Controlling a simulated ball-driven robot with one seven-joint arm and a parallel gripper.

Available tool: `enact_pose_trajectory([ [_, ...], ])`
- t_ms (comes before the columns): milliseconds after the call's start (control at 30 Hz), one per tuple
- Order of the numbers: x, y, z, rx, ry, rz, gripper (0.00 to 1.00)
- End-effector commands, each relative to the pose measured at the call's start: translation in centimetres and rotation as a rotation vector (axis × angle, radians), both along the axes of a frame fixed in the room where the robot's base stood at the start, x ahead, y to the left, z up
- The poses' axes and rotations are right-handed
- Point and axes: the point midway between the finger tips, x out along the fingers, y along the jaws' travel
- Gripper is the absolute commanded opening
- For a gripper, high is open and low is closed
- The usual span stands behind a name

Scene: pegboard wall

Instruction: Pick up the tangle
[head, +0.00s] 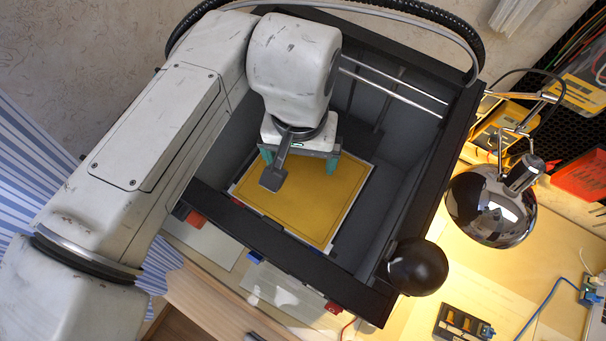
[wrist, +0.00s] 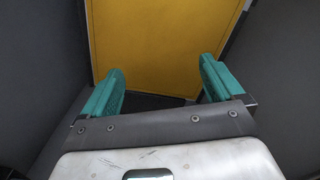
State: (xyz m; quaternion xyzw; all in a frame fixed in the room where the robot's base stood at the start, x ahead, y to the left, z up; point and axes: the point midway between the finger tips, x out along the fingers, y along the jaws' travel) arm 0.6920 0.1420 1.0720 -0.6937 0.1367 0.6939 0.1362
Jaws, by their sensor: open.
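I cannot make out a tangle in either view. My gripper (head: 300,162) is inside a black open-topped box, above the yellow plate (head: 315,205). Its two teal fingers are apart, and nothing shows between them. In the wrist view my gripper (wrist: 161,78) is open, with the yellow plate (wrist: 165,45) beyond the fingertips. My arm and gripper hide the far left part of the plate and box in the head view. The visible part of the plate looks bare.
The box's black rim (head: 437,185) and grey inner walls surround my gripper closely. Two metal rods (head: 395,85) cross the box's far side. A black ball (head: 417,267) sits at its right front corner. A chrome lamp (head: 490,205) stands to the right.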

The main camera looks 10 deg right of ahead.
Motion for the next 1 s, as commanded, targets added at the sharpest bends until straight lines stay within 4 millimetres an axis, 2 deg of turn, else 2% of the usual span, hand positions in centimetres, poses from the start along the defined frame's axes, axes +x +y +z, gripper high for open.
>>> enact_pose_trajectory([
  [400,-0.6,-0.2,-4.5,0.002,0.000,-0.001,0.94],
  [767,-0.5,-0.3,-4.8,0.000,0.000,0.000,0.94],
  [1000,-0.5,-0.3,-4.8,0.000,0.000,0.000,0.71],
])
